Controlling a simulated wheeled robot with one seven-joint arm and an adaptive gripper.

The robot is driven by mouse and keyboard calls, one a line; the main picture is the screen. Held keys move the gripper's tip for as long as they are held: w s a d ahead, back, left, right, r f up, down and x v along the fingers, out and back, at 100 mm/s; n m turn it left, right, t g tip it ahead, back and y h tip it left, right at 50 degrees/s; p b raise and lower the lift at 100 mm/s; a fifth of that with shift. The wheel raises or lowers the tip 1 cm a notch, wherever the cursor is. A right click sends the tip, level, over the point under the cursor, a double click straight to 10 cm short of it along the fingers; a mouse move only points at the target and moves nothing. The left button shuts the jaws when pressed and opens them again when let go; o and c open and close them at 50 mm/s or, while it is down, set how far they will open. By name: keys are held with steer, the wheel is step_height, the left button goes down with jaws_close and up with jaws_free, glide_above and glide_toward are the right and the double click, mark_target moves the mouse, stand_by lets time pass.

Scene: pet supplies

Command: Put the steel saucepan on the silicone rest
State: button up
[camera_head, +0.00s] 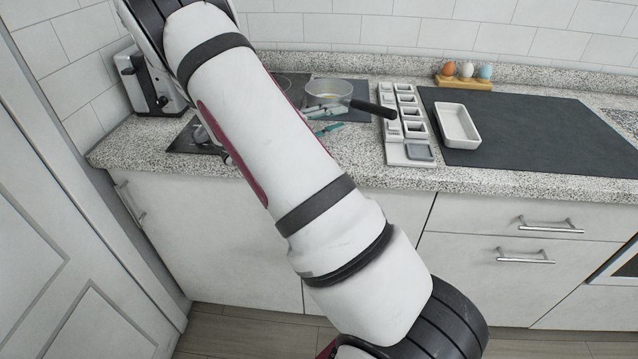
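The steel saucepan (322,91) stands upright at the back of the counter, just right of my arm. Its dark handle (374,109) points right and reaches over the edge of a white compartment tray. A flat dark blue-grey mat (352,114) lies under or right beside the saucepan; I cannot tell whether it is the silicone rest or whether the pan's base is fully on it. My arm crosses the view from lower right to upper left and hides part of the counter. My gripper is not in view.
A dark cooktop (186,141) lies partly behind my arm. The white compartment tray (395,153) stands right of the saucepan. A white dish (457,126) sits on a large dark mat (550,130), mostly bare. Egg cups (464,82) and a toaster-like appliance (150,85) stand at the back.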

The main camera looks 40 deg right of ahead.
steer(key=s+a+r+m+t+y, duration=0.3)
steer(key=s+a+m+y, duration=0.5)
steer(key=s+a+m, duration=0.5)
steer(key=s+a+r+m+t+y, duration=0.4)
steer(key=s+a+r+m+y, duration=0.2)
steer(key=s+a+m+y, duration=0.3)
steer(key=s+a+m, duration=0.4)
steer(key=a+m, duration=0.5)
steer(key=m, duration=0.3)
steer(key=shift+a+y, duration=0.3)
steer(key=shift+s, duration=0.1)
step_height(320, 180, up, 10)
steer(key=t+p, duration=0.2)
steer(key=p, duration=0.6)
steer(key=shift+d+p, duration=0.15)
steer(key=shift+p, duration=0.25)
